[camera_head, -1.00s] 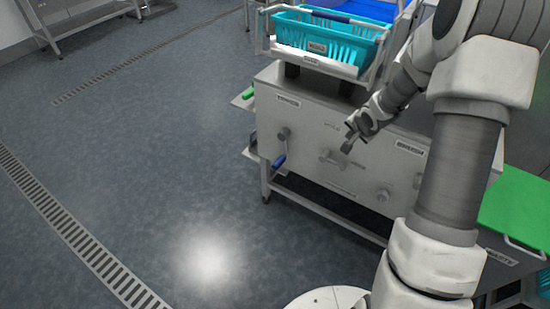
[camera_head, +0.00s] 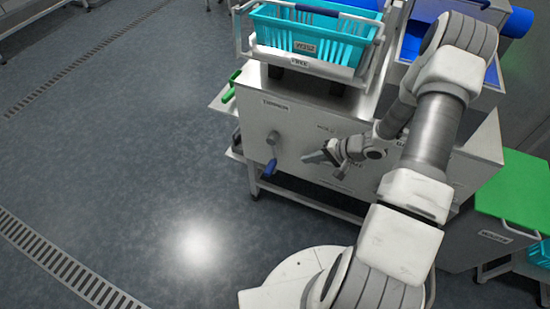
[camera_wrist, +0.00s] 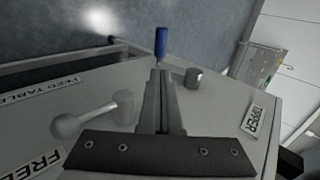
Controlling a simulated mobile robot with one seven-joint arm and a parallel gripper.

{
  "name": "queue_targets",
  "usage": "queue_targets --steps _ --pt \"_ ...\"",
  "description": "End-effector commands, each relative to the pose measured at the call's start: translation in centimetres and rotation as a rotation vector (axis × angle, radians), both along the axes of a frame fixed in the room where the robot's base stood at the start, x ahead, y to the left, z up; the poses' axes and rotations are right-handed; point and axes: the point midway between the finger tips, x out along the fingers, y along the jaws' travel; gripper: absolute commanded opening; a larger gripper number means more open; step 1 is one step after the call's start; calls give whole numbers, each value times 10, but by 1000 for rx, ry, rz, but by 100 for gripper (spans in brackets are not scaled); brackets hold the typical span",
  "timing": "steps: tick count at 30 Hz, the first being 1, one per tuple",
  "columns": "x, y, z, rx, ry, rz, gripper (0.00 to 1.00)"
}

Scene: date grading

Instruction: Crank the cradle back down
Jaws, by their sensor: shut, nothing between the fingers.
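The crank on the left of the cabinet front has a grey hub (camera_head: 272,137) and a blue grip (camera_head: 269,168) below it. In the wrist view the blue grip (camera_wrist: 160,41) shows just beyond my fingertips, with the grey hub (camera_wrist: 193,78) to the right. My gripper (camera_head: 315,157) is shut and empty, in front of the cabinet to the right of the crank, apart from the grip. It also shows in the wrist view (camera_wrist: 159,76). The cradle (camera_head: 285,55) stands above the cabinet top on dark supports and holds a teal crate (camera_head: 345,49).
A grey lever (camera_wrist: 95,115) sticks out of the cabinet front on the left in the wrist view. The TIPPER label (camera_wrist: 250,120) is near the crank. A green-topped box (camera_head: 515,185) stands at the right. The floor (camera_head: 130,150) left of the cabinet is clear.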

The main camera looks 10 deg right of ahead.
Motion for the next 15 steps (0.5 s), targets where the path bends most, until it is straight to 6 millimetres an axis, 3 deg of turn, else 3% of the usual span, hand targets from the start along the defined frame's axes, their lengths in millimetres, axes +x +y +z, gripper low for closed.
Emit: queue_targets --steps 5,15 --pt "1 8 -9 15 4 8 0" --pt "29 47 -58 14 4 7 0"
